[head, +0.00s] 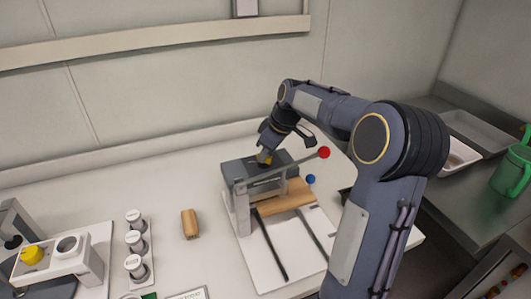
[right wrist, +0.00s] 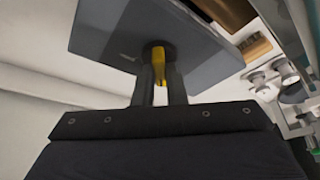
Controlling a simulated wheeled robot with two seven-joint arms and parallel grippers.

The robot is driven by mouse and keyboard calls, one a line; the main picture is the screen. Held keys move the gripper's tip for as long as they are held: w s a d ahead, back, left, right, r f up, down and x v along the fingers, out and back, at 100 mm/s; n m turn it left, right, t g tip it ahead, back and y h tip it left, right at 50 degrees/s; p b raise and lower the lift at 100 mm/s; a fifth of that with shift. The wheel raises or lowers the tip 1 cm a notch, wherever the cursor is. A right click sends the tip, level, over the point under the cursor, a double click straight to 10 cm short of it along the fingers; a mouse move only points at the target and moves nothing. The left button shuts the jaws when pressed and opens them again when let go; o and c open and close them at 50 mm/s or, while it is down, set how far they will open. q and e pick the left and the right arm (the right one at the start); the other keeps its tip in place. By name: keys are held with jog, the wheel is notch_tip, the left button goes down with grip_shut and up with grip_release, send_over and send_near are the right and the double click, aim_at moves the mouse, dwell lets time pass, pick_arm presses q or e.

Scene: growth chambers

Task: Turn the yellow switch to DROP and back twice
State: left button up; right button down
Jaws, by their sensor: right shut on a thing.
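The yellow switch (head: 264,160) sits on top of a dark grey box (head: 238,172) at the middle of the white bench. My right gripper (head: 266,152) reaches down to it from above and covers most of it. In the right wrist view the two dark fingers (right wrist: 160,82) are shut on the yellow switch (right wrist: 159,66), with the grey box face (right wrist: 205,48) beyond. The switch's pointer and any DROP mark are hidden or too small to read. My left gripper is not in view.
A lever with a red ball (head: 323,152) and a blue ball (head: 311,179) stand close to my right arm. A wooden block (head: 190,224), several white-capped jars (head: 135,241) and another device with a yellow knob (head: 33,254) are at left. A green jug (head: 513,170) stands far right.

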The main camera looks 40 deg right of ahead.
jog(key=shift+n, duration=0.5)
jog(key=c, duration=1.5)
grip_release()
jog(key=v, duration=0.8)
jog(key=shift+w+d, duration=0.1)
jog(key=shift+d, duration=0.05)
